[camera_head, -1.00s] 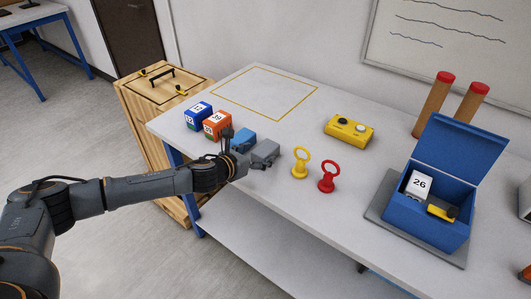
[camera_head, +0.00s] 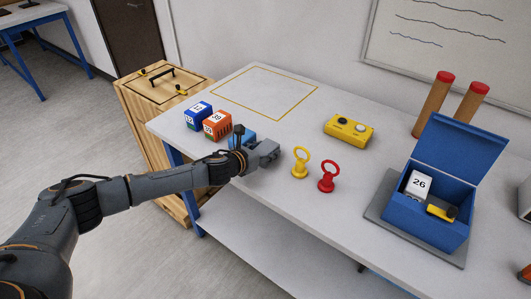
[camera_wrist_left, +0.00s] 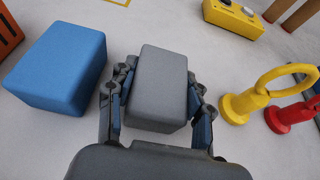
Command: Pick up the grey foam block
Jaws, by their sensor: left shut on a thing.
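The grey foam block (camera_wrist_left: 158,88) lies between the two fingers of my left gripper (camera_wrist_left: 160,100) in the left wrist view, with a finger against each long side. My left gripper is shut on it, at the table top. I cannot tell whether the block is clear of the table. A blue foam block (camera_wrist_left: 58,66) sits just left of the gripper, apart from it, and also shows in the head view (camera_head: 242,138). My right gripper is not in view.
A yellow ring-handled peg (camera_head: 301,162) and a red one (camera_head: 327,177) stand close to the right. Orange (camera_head: 217,125) and blue (camera_head: 197,115) numbered cubes lie to the left. A yellow button box (camera_head: 348,131) and an open blue box (camera_head: 430,205) are farther right. The outlined area (camera_head: 265,92) is empty.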

